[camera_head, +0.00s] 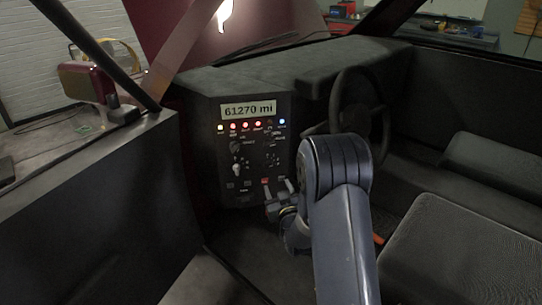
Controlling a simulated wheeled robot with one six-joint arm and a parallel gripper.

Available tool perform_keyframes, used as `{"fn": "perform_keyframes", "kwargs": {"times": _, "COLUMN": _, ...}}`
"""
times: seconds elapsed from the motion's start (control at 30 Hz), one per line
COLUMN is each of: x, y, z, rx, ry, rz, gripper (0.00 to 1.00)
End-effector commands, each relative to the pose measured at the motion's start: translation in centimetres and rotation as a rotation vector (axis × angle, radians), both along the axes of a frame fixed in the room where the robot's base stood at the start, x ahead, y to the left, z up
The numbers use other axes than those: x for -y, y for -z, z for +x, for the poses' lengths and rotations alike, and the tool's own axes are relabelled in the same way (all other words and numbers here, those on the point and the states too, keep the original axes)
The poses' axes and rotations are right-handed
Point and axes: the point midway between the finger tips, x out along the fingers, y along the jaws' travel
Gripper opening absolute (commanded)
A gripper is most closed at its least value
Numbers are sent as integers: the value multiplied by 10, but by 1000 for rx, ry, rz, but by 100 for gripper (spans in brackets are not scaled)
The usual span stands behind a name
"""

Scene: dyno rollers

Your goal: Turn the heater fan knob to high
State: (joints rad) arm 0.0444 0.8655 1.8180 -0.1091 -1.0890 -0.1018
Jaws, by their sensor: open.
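A dark dashboard control panel (217,160) stands in the middle of the view. On its left side a pale knob (236,168) shows, with small controls and labels around it. The labels are too small to read, so I cannot tell for sure which control is the heater fan knob or how it is set. My gripper (278,187) is in front of the lower right of the panel, below and right of the pale knob. Its fingers are apart with nothing visible between them. My arm hides part of the panel's right edge; I cannot tell whether the fingers touch the panel.
A display (248,109) reading "61270 mi" and a row of lit lamps (245,127) sit atop the panel. A steering wheel (357,108) is to the right, behind my arm. Dark seats (465,245) fill the right. A dark door or side wall (90,205) stands at left.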

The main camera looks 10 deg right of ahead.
Motion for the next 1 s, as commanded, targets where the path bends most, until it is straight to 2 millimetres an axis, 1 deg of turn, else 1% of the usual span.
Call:
{"fn": "perform_keyframes", "kwargs": {"times": 0.17, "x": -1, "y": 0, "z": 5, "rx": 28, "ry": -5, "rz": -2, "gripper": 52}}
{"fn": "perform_keyframes", "kwargs": {"times": 0.27, "x": -1, "y": 1, "z": 12, "rx": 28, "ry": -5, "rz": -2, "gripper": 52}}
{"fn": "perform_keyframes", "kwargs": {"times": 0.37, "x": -2, "y": 0, "z": 25, "rx": 29, "ry": -4, "rz": -2, "gripper": 52}}
{"fn": "perform_keyframes", "kwargs": {"times": 0.7, "x": -5, "y": 1, "z": 80, "rx": 28, "ry": -5, "rz": -1, "gripper": 52}}
{"fn": "perform_keyframes", "kwargs": {"times": 0.83, "x": -6, "y": 1, "z": 96, "rx": 28, "ry": -5, "rz": -1, "gripper": 52}}
{"fn": "perform_keyframes", "kwargs": {"times": 1.0, "x": -7, "y": 1, "z": 107, "rx": 27, "ry": -5, "rz": -1, "gripper": 52}}
